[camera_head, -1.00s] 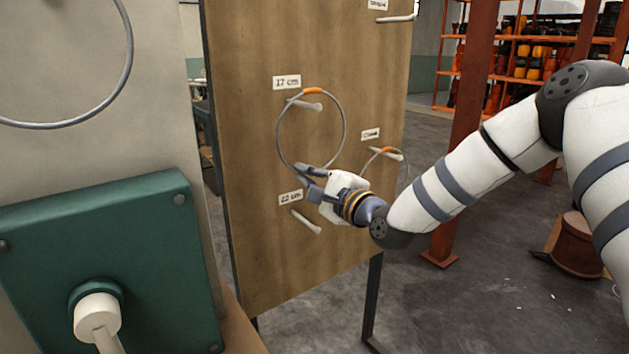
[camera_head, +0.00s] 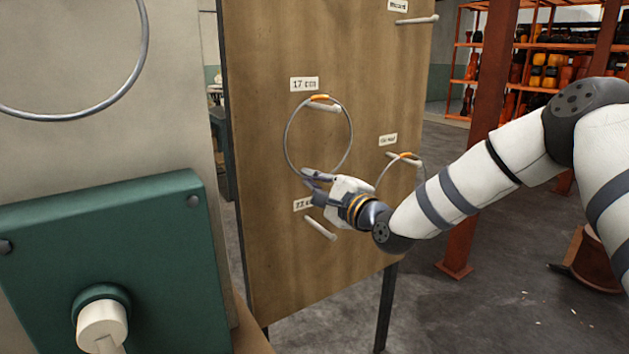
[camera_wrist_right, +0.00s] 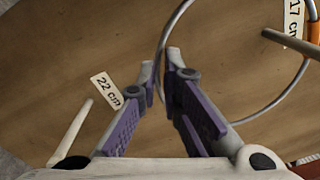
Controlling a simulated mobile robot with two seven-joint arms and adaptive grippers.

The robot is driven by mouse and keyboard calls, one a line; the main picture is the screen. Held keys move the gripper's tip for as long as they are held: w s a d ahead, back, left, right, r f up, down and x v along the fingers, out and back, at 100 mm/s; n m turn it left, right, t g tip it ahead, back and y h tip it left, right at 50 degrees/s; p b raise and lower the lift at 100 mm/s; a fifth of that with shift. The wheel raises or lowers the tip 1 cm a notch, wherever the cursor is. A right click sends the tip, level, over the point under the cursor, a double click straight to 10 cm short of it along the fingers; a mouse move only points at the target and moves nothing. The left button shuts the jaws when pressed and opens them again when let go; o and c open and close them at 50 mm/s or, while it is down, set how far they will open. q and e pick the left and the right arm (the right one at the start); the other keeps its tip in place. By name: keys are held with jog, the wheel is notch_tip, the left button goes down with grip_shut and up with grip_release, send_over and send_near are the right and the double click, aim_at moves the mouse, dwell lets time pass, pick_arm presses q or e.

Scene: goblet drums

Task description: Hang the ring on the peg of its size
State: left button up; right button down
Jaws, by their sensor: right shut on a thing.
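My right gripper (camera_head: 316,184) is shut on the lower edge of a thin grey ring (camera_head: 350,140) with an orange section at its top. The ring stands upright in front of a wooden board (camera_head: 275,250). Its orange top is just above the peg (camera_head: 327,108) under the "17 cm" label (camera_head: 304,84). The peg's tip shows inside the ring's outline; I cannot tell whether they touch. In the right wrist view, the ring (camera_wrist_right: 163,60) passes between the fingertips (camera_wrist_right: 161,75). The "22 cm" label (camera_wrist_right: 106,91) and its peg (camera_wrist_right: 72,132) are beside the gripper. My left gripper is out of view.
Another orange-topped ring (camera_head: 383,172) hangs on a peg to the right, partly behind my right arm. A higher peg (camera_head: 417,20) is bare. A large grey ring (camera_head: 70,116) and a green box (camera_head: 150,230) are at the left. An orange post (camera_head: 480,150) stands behind the arm.

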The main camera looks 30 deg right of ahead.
jog(key=c, duration=1.7)
grip_release()
jog(key=shift+s, duration=0.1)
